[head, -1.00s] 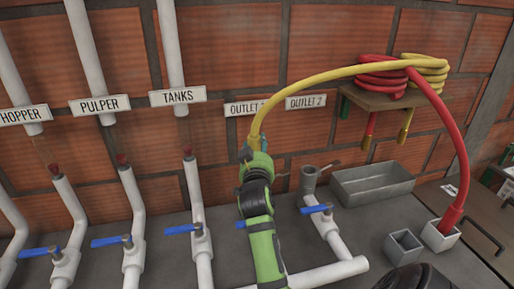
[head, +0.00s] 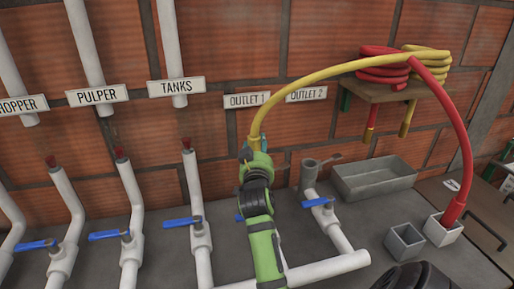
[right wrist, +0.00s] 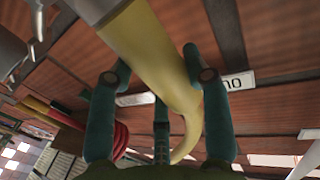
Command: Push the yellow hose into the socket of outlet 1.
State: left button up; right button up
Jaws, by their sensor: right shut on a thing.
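The yellow hose (head: 300,82) arches from my right gripper up and right towards the shelf, where a red length continues down. My right gripper (head: 256,152), at the end of the green arm, is shut on the hose, below the OUTLET 1 label (head: 247,99). In the right wrist view, the teal fingers close around the yellow hose (right wrist: 150,45). A pale cylinder (right wrist: 95,8) is at the hose's upper end; I cannot tell whether it is the hose's tip or a pipe. The socket of outlet 1 is hidden behind my gripper and arm. My left gripper is not in view.
The outlet 2 socket (head: 309,172) stands close right of my gripper, with a blue valve handle (head: 317,202) below. White pipes with blue valves (head: 197,235) stand left. A grey trough (head: 375,183) and shelf with coiled hoses (head: 385,94) are right. The red length enters a white box (head: 440,233).

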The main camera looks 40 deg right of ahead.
jog(key=shift+f+b, duration=0.7)
jog(key=shift+f, duration=0.15)
jog(key=o, duration=1.4)
notch_tip(320, 180, up, 10)
